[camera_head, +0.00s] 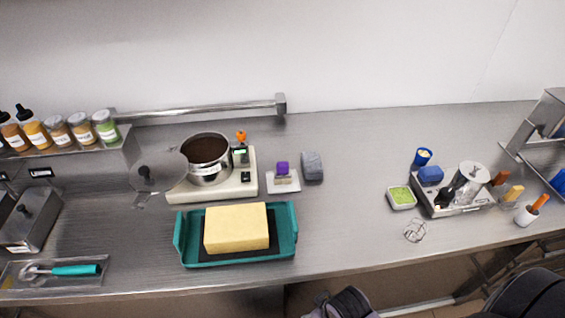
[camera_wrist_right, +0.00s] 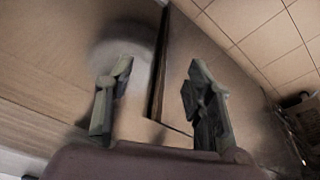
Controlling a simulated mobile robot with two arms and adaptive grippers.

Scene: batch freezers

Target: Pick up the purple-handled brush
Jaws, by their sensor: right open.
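A small brush with a purple handle (camera_head: 283,168) stands on a small pale tray (camera_head: 284,186) near the middle of the counter in the head view. Its lower part is pale and too small to make out clearly. My right gripper (camera_wrist_right: 160,66) shows in the right wrist view with its two fingers apart and nothing between them. It faces a plain panel and the tiled floor, away from the brush. My left gripper does not show in either view.
A teal tray (camera_head: 290,222) with a yellow block (camera_head: 236,228) lies in front of the brush. A steel pot (camera_head: 208,160) on a cream base (camera_head: 245,186) stands to its left. A grey block (camera_head: 312,166) is close on its right. Counter farther right is clear up to a green-filled dish (camera_head: 401,197).

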